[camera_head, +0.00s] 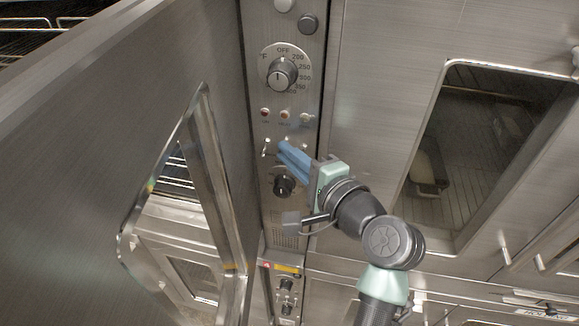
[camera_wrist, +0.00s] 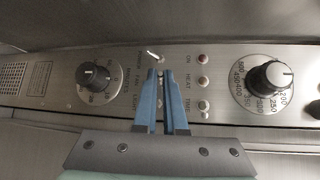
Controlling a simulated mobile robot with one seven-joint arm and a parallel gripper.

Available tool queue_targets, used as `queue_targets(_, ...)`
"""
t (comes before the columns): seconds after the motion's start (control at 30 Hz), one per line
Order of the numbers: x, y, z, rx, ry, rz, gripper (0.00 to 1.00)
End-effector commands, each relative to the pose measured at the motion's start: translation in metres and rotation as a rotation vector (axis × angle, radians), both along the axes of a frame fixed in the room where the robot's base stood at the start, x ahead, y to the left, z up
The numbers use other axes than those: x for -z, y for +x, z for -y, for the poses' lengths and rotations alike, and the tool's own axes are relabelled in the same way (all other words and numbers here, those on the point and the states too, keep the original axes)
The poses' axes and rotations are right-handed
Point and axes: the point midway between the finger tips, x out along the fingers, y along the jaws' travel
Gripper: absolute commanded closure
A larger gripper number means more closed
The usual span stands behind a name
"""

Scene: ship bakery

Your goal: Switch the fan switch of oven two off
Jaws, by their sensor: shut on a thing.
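The oven control panel (camera_head: 290,120) is a narrow upright steel strip in the head view and runs sideways in the wrist view (camera_wrist: 190,85). It has a row of small toggle switches below the indicator lamps. My gripper (camera_head: 283,147) has its blue fingers against this row. In the wrist view my gripper (camera_wrist: 160,74) is closed, with a thin gap between the fingertips, beside the FAN lettering. The fan switch lies between the fingertips and is mostly hidden, so its position cannot be read. One toggle switch (camera_wrist: 152,54) stands free just beyond the fingers.
A temperature dial (camera_head: 281,74) sits above the lamps, and a timer knob (camera_head: 284,185) below my fingers. An open oven door (camera_head: 120,110) with a window stands close on the left. A closed oven door (camera_head: 385,100) is on the right. A lower panel (camera_head: 287,290) has more knobs.

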Motion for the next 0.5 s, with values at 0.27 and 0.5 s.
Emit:
queue_targets(0.27,0.02,-0.001,0.001,0.002,-0.052,0.193,1.0)
queue_targets(0.5,0.027,-0.001,0.001,0.001,-0.092,0.345,1.0)
